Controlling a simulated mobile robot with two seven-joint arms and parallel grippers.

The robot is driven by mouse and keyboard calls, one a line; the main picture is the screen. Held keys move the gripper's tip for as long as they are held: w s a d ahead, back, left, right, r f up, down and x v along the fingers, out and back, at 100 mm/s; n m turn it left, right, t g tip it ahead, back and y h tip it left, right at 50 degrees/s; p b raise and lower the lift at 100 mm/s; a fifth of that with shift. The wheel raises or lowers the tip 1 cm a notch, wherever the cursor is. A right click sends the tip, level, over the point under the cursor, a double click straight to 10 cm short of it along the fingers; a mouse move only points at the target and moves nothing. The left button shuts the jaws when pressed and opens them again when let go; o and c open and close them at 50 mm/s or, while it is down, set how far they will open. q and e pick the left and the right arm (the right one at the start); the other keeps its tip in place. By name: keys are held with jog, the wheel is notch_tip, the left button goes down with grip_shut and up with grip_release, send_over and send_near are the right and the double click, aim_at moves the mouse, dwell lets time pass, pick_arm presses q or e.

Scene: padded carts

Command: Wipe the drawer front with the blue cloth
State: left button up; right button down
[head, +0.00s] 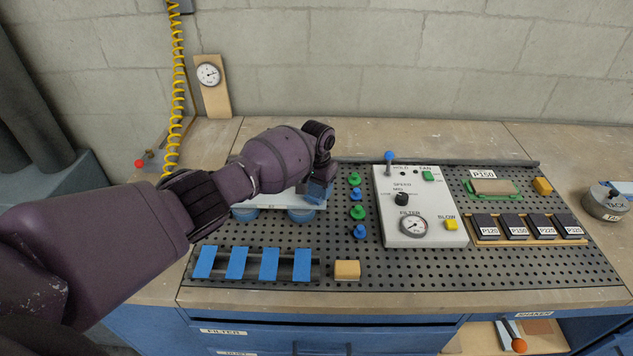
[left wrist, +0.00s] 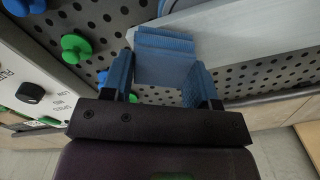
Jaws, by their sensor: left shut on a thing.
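My left gripper (head: 325,178) reaches over the back left of the perforated bench top. It is shut on a blue, block-like piece (head: 315,192), which may be the folded blue cloth. In the left wrist view this piece (left wrist: 165,58) sits between the two blue-lined fingers (left wrist: 162,85), at the edge of a flat pale panel (left wrist: 245,52). Whether it touches the panel is unclear. The panel (head: 291,200) lies on blue round supports, partly hidden by my arm, and may be the drawer front. Blue drawers (head: 275,337) are also below the bench. My right gripper is not in view.
A rack with several blue strips (head: 269,264) and a tan block (head: 347,270) are in front. Green and blue knobs (head: 357,212) and a control box (head: 418,205) stand right of the panel. Labelled dark blocks (head: 515,227) lie farther right. A yellow coiled hose (head: 178,90) hangs behind.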

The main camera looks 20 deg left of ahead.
aim_at(264, 197)
pick_arm(q)
jog(key=shift+s+a+p, duration=0.2)
jog(key=shift+a+p, duration=0.15)
jog(key=shift+a, duration=0.3)
jog(key=shift+s+a+p, duration=0.2)
jog(key=shift+a+p, duration=0.15)
jog(key=shift+a, duration=0.25)
jog(key=shift+s+a+f+p, duration=0.2)
jog(key=shift+a+p, duration=0.1)
jog(key=shift+a, duration=0.3)
